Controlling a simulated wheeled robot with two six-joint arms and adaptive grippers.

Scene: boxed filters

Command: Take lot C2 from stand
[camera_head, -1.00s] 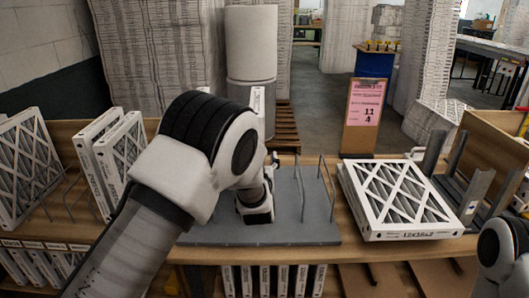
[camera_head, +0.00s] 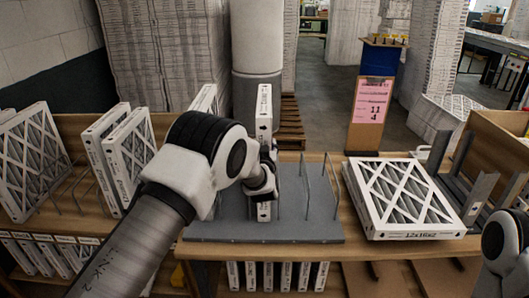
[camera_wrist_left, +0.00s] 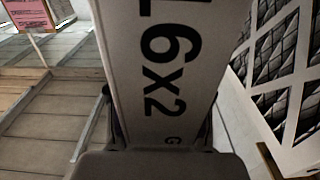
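A white-framed filter (camera_head: 264,105) stands upright, narrow edge toward me, on the grey stand (camera_head: 215,229). My left gripper (camera_head: 263,180) is at the lower part of that edge. In the left wrist view the filter's printed edge (camera_wrist_left: 160,60) reads "16x2" with a "G". The left gripper's dark fingers (camera_wrist_left: 160,130) lie close along both sides of it. I cannot tell whether they press on it. A second upright filter (camera_head: 206,98) shows behind my left arm, mostly hidden. My right gripper is out of view; only part of my right arm shows at the right edge.
Thin wire dividers (camera_head: 318,185) rise from the stand's right part, with empty slots there. A filter (camera_head: 405,195) lies flat on the table to the right, near grey brackets (camera_head: 470,195). More filters (camera_head: 125,155) stand at left. A pink sign (camera_head: 371,100) stands behind.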

